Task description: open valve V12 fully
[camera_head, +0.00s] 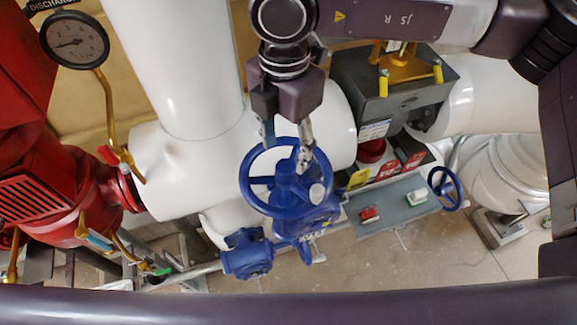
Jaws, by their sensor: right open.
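A large blue handwheel (248,190) sits on a blue valve body (305,222) in the middle of the head view, in front of white pipework. No V12 tag can be read on it. My right gripper (287,143) comes down from the top, open, with its two fingers apart at the far part of the wheel's rim. One finger overlaps the rim on the right; whether it touches cannot be told. A smaller blue handwheel (446,188) stands further right. My left gripper is not in view.
Red machinery (40,190) and a pressure gauge (75,40) are at the left. A grey box (395,90) with yellow parts stands right of my gripper. A grey tray (393,204) holding small red and green-white items lies right of the large wheel. Open floor shows at the lower right.

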